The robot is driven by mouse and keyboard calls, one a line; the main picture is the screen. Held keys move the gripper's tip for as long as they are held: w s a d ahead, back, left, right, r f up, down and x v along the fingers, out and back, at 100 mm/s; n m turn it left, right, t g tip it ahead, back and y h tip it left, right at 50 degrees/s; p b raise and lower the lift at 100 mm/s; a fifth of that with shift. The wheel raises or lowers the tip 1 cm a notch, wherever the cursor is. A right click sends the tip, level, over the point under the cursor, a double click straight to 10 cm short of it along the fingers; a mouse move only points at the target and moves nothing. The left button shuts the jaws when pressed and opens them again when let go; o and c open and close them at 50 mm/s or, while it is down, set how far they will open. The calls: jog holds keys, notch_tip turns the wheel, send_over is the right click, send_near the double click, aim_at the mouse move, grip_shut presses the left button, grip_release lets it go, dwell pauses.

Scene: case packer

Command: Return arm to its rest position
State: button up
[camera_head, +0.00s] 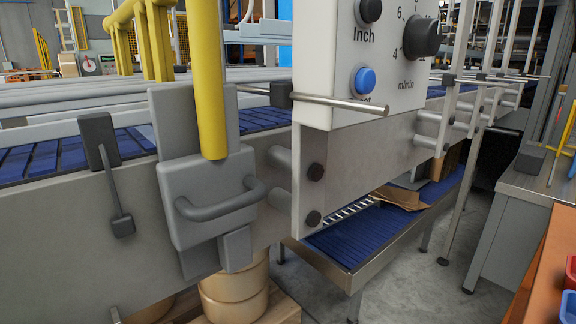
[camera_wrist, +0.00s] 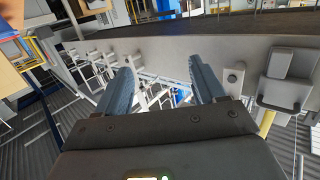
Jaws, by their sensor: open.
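My gripper (camera_wrist: 165,90) shows in the wrist view, at the lower middle. Its two blue-grey fingers stand apart with nothing between them. Past the fingertips I see a grey machine side (camera_wrist: 200,50) and metal framework below it. The gripper does not show in the head view, so its place relative to the control panel cannot be told there.
A white control panel (camera_head: 390,75) with black knobs and a blue button stands close in front. A yellow post (camera_head: 208,80) and grey handle (camera_head: 225,203) are beside it. A blue lower conveyor (camera_head: 355,237) runs below. A grey bench (camera_head: 535,187) stands right; grey floor (camera_head: 400,285) lies between.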

jog(key=s+a+n+g+y, duration=0.1)
jog(key=s+a+g, duration=0.1)
jog(key=s, duration=1.7)
jog(key=shift+f+p, duration=0.2)
jog(key=shift+p, duration=0.2)
